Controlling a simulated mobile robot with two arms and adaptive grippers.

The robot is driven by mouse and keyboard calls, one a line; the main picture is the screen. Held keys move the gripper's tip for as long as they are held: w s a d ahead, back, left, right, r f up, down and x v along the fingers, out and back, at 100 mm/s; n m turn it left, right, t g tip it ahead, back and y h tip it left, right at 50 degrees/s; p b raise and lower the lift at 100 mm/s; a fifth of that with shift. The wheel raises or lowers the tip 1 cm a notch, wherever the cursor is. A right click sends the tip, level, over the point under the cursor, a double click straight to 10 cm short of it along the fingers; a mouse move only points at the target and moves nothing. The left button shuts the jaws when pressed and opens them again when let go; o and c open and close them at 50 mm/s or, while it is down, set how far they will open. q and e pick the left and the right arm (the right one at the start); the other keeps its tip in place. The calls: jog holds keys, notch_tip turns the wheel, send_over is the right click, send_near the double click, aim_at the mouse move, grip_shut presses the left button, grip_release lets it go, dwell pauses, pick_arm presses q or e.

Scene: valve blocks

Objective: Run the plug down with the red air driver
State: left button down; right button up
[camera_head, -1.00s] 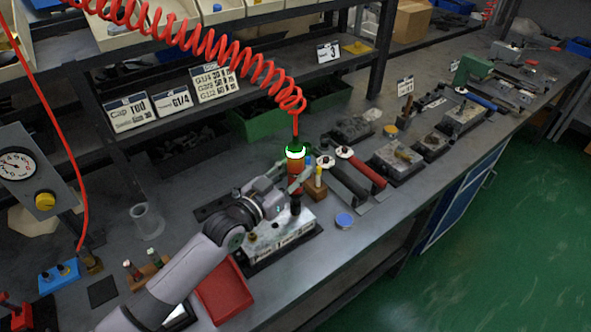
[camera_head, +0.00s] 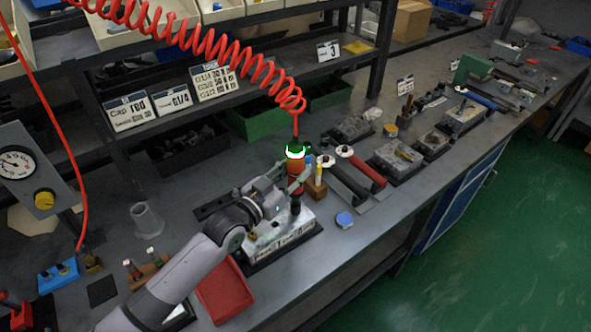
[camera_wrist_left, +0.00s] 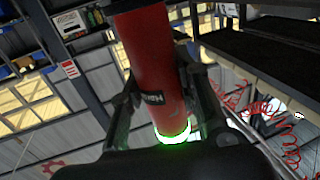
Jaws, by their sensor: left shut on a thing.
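My left gripper (camera_head: 296,183) is shut on the red air driver (camera_head: 295,167), which stands upright over the valve block (camera_head: 283,240). The driver's ring glows white and green, and its top joins the coiled red hose (camera_head: 215,48). The driver's dark nose (camera_head: 296,207) reaches down to the top of the block; I cannot make out whether it touches. The plug is hidden under the nose. In the left wrist view the red driver body (camera_wrist_left: 152,65) sits between the fingers, with the ring lit green. My right gripper is not in view.
A wooden holder (camera_head: 315,187) and dark- and red-handled tools (camera_head: 362,170) stand close right of the driver. A gauge box (camera_head: 32,168) is at the far left.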

aim_at(290, 149)
pick_arm(q)
jog(key=shift+s+f, duration=0.1)
jog(key=shift+f, duration=0.3)
dwell(1.4)
jog(key=shift+r, duration=0.2)
jog(key=shift+r+p, duration=0.4)
jog(key=shift+r, duration=0.45)
notch_tip(290, 149, up, 6)
jog(key=p, duration=0.6)
jog(key=shift+r, duration=0.2)
jog(key=shift+f, duration=0.1)
jog(key=shift+w+a, duration=0.1)
jog(key=shift+w, duration=0.1)
